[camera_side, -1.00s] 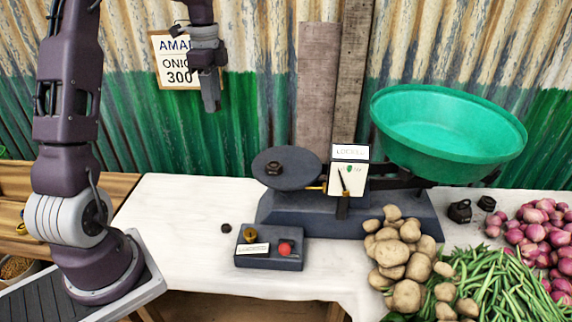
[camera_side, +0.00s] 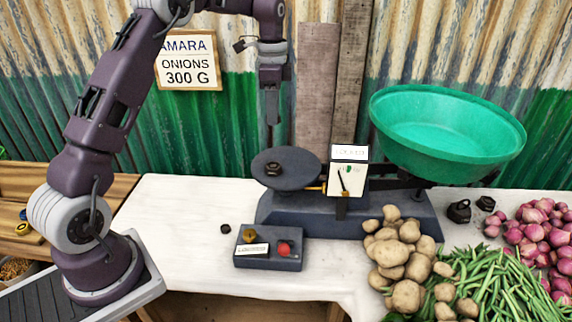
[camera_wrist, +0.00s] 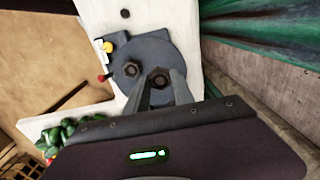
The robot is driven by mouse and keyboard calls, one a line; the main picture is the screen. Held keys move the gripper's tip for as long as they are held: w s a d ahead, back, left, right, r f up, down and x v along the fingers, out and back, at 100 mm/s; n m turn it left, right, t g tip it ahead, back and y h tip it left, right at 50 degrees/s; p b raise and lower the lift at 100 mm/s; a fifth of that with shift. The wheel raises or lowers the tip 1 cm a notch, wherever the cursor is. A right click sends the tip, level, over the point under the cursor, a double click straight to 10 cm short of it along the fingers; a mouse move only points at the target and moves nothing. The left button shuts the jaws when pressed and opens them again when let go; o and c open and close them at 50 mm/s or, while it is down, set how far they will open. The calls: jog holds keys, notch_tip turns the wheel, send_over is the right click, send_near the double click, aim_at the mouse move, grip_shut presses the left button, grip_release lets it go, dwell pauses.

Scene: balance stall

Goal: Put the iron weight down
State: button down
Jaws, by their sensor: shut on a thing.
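In the wrist view, my gripper (camera_wrist: 161,84) is shut on a dark hexagonal iron weight (camera_wrist: 160,76) with a central hole.
The green pan (camera_side: 450,170) is on the right of the balance. Potatoes (camera_side: 400,265), beans and onions fill the right. The left tabletop (camera_side: 180,215) is clear.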

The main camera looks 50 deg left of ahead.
aim_at(274, 156)
notch_tip(274, 156, down, 11)
jog(key=shift+r, duration=0.15)
jog(key=c, duration=1.1)
grip_release()
